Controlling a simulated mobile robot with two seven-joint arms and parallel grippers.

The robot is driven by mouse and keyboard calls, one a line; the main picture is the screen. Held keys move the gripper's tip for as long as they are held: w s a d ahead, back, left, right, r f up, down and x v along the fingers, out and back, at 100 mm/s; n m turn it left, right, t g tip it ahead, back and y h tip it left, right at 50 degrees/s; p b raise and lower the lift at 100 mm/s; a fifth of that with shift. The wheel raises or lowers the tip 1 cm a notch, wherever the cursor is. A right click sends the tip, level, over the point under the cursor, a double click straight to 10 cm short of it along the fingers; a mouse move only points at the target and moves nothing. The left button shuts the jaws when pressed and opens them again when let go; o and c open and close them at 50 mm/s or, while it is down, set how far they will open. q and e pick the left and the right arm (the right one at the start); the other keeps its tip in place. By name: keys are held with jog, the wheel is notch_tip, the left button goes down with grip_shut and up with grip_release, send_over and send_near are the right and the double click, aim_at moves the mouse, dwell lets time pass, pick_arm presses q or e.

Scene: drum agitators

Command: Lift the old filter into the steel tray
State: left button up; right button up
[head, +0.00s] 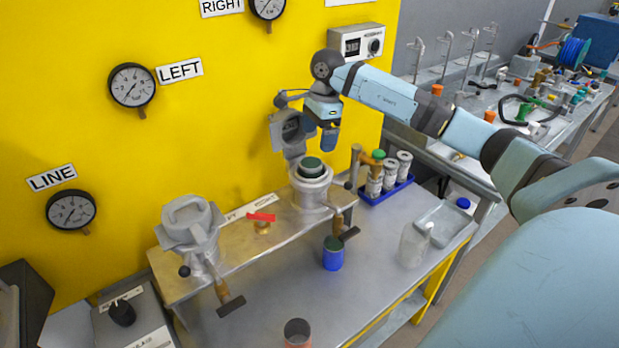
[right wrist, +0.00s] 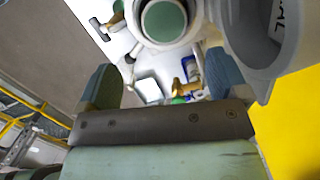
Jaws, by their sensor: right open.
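A filter with a dark green top (head: 311,166) sits in the open right-hand housing (head: 312,190) on the raised bench, only its top showing. It also shows in the right wrist view (right wrist: 163,20). The housing's grey lid (head: 287,132) stands swung open behind it. My right gripper (head: 328,143) is above the filter, apart from it, pointing down; its two fingers are spread and empty in the right wrist view (right wrist: 163,85). My left gripper is not seen.
A blue rack (head: 402,186) of canisters stands behind the steel tray. A clear jar (head: 413,245) stands in front of the tray. A second, closed housing (head: 190,228) is at left.

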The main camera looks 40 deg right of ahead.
aim_at(312, 162)
jog(key=f, duration=0.3)
jog(key=shift+w+a+f, duration=0.1)
jog(key=shift+a+f, duration=0.05)
jog(key=shift+a, duration=0.05)
jog(key=f, duration=0.1)
jog(key=f+p, duration=0.1)
jog(key=f, duration=0.1)
jog(key=w+f+p, duration=0.1)
jog(key=shift+a+f, duration=0.4)
jog(key=shift+f, duration=0.25)
jog(key=c, duration=1.2)
